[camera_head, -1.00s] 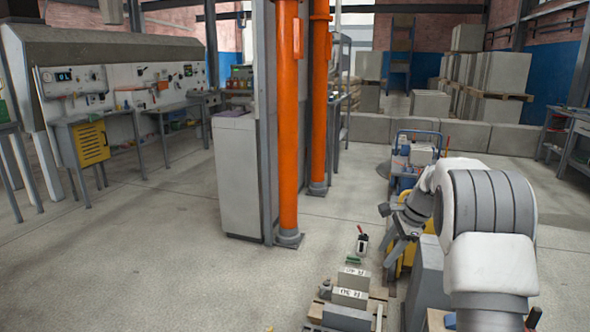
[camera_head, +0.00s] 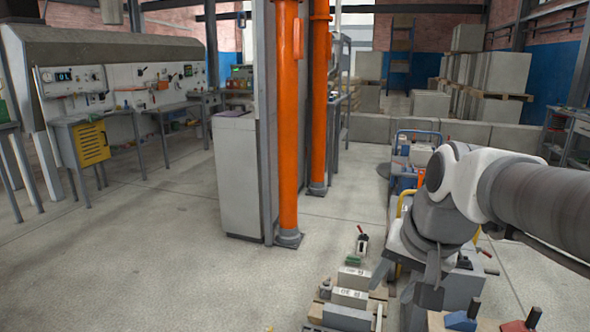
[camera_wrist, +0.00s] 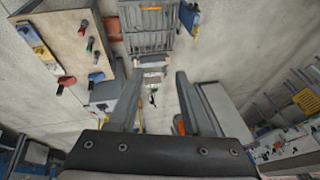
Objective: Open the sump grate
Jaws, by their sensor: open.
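A grey barred grate (camera_wrist: 148,28), which looks like the sump grate, lies at the top middle of the wrist view. I cannot make it out in the head view. My gripper (camera_head: 405,283) is at the lower right of the head view, pointing down above the labelled blocks. In the wrist view my gripper (camera_wrist: 156,80) shows two fingers spread apart, with nothing between them. The grate lies beyond the fingertips, apart from them. I cannot tell whether the grate is seated or tilted.
A wooden-topped surface with coloured handles (camera_wrist: 65,45) is left of the grate. Orange columns (camera_head: 288,120) stand mid-view. The left floor is clear.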

